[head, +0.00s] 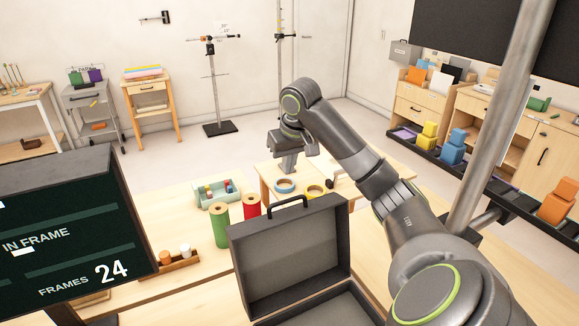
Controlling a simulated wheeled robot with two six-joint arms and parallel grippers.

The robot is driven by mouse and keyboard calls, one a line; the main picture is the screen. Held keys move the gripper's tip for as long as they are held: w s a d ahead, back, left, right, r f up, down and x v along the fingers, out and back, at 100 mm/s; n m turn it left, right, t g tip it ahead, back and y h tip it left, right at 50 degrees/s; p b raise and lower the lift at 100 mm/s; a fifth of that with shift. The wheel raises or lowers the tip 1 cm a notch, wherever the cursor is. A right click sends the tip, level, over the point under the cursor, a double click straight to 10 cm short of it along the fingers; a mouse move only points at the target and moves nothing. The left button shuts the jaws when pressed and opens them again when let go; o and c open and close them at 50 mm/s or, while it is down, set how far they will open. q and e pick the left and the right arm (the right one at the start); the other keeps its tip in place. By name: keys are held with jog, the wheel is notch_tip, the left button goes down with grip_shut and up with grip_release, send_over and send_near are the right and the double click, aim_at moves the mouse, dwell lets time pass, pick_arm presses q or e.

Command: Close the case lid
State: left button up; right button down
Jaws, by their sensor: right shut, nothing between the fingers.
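The case is dark grey with a lighter grey lining and stands on the wooden table. Its lid (290,262) is raised, standing nearly upright, with a black handle (288,206) on its top edge. The case's lower part (325,308) shows at the bottom of the head view, partly cut off by the frame edge and partly behind my right arm. My right gripper (287,168) is beyond and above the lid, apart from it, over the far part of the table. It is shut and empty. My left gripper is not in view.
Behind the lid stand a green spool (218,225) and a red spool (251,208). A pale green tray (218,193) and tape rolls (284,186) lie farther back. A dark board (75,235) blocks the left front. A metal pole (495,120) rises at right.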

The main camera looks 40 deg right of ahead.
aim_at(292, 206)
jog(key=f+p, duration=0.1)
jog(key=f, duration=0.1)
jog(key=f+p, duration=0.1)
jog(key=f, duration=0.1)
jog(key=s+f+p, duration=0.1)
jog(key=f, duration=0.1)
jog(key=shift+a+p, duration=0.1)
jog(key=shift+p, duration=0.25)
jog(key=shift+s+a, duration=0.15)
jog(key=shift+s, duration=0.25)
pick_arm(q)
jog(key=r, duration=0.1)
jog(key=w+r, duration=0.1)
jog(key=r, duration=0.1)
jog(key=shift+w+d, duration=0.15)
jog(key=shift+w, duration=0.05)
pick_arm(e)
jog(key=shift+f, duration=0.15)
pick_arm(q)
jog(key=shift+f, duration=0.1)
pick_arm(e)
jog(key=shift+w, duration=0.1)
